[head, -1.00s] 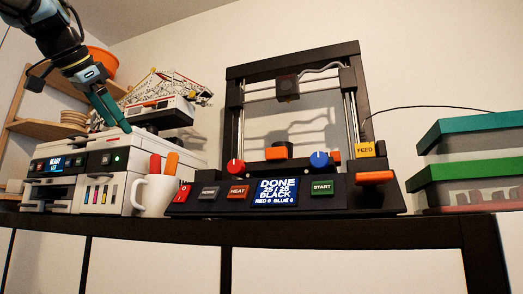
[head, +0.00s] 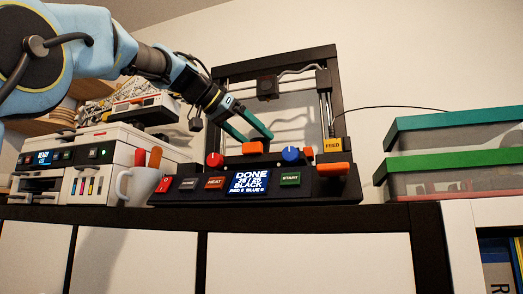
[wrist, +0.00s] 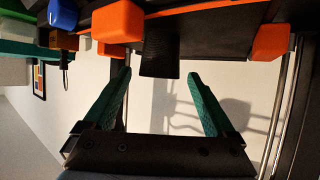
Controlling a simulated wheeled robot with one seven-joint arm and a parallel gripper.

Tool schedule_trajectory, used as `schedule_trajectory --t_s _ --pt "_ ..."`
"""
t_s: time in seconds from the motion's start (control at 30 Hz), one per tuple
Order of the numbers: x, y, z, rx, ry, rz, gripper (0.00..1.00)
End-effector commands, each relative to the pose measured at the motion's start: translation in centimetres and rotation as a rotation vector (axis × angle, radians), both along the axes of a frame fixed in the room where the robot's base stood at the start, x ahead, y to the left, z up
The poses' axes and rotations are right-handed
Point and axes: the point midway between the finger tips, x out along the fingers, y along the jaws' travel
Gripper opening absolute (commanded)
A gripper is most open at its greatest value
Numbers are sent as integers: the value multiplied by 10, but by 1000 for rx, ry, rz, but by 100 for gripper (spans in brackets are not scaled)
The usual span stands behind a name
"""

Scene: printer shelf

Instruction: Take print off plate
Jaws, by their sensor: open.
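The printer (head: 331,80) stands on the shelf, its screen (head: 248,181) reading DONE 25/25 BLACK. My gripper (head: 257,138) is open, its teal fingers inside the printer frame just above the orange block (head: 253,148) at the front of the plate. In the wrist view, which looks upside down, a black ribbed piece, apparently the print (wrist: 160,58), sticks out from the dark plate (wrist: 205,32). It lies ahead between the open fingertips, with room on both sides; I cannot tell its depth. In the head view I cannot make out the print against the dark printer.
A red knob (head: 214,160) and blue knob (head: 290,154) stand on the printer's front. A yellow FEED block (head: 333,145) and orange handle (head: 334,169) are at right. A white mug (head: 137,185) stands left. Lidded boxes (head: 455,163) stand right.

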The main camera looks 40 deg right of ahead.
Motion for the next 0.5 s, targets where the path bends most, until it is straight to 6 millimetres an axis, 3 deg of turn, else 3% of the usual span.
schedule_trajectory --t_s 0.5 --pt "-2 -47 -25 -1 0 1 90"
